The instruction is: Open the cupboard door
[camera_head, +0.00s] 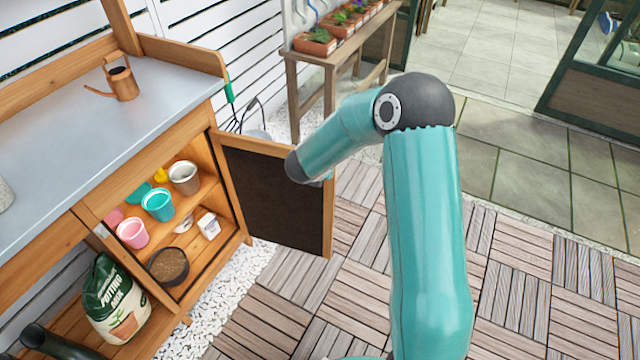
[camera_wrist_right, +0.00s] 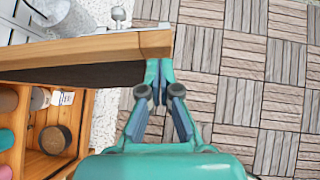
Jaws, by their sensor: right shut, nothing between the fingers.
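The cupboard door (camera_head: 275,200), a dark panel in a wooden frame, stands swung wide open to the right of the cupboard (camera_head: 247,232). In the right wrist view the door (camera_wrist_right: 90,46) runs across the upper left, seen from above. My right gripper (camera_wrist_right: 160,75) is shut and empty, its tips close by the door's free end; whether they touch it I cannot tell. In the head view my right forearm hides most of this gripper. My left gripper is not in view.
A potting mix bag (camera_head: 118,305) stands at lower left. The decking (camera_head: 290,310) before the door is clear.

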